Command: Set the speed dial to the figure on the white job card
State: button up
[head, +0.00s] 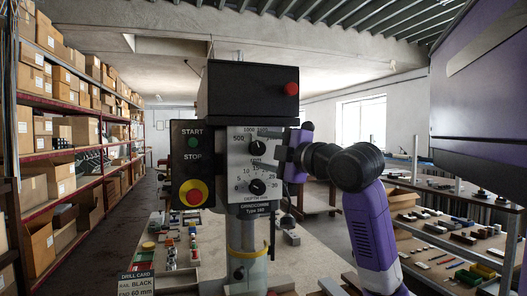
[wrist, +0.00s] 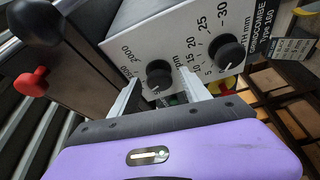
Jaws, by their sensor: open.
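The speed dial (head: 258,148) is the upper black knob on the drill's pale front plate (head: 240,170), with 500 and 1000 legible around it. In the wrist view the speed dial (wrist: 158,72) shows beside the figure 2000. My gripper (head: 276,152) is at the plate's right side, near the speed dial. In the wrist view my open gripper (wrist: 161,84) has one finger on each side of the knob; I cannot tell whether they touch it. The dial's setting is unclear. A white drill card (head: 137,283) reads RAIL BLACK and 60 mm; its lower part is cut off.
The depth dial (head: 257,187) sits just below the speed dial. A box with a green START button and a red-and-yellow stop button (head: 194,193) is at the left. A red knob (head: 291,89) sits on the drill head. Shelves (head: 75,150) line the left wall.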

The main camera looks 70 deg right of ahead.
jog(key=v, duration=0.7)
jog(key=shift+s, duration=0.25)
jog(key=shift+a, duration=0.1)
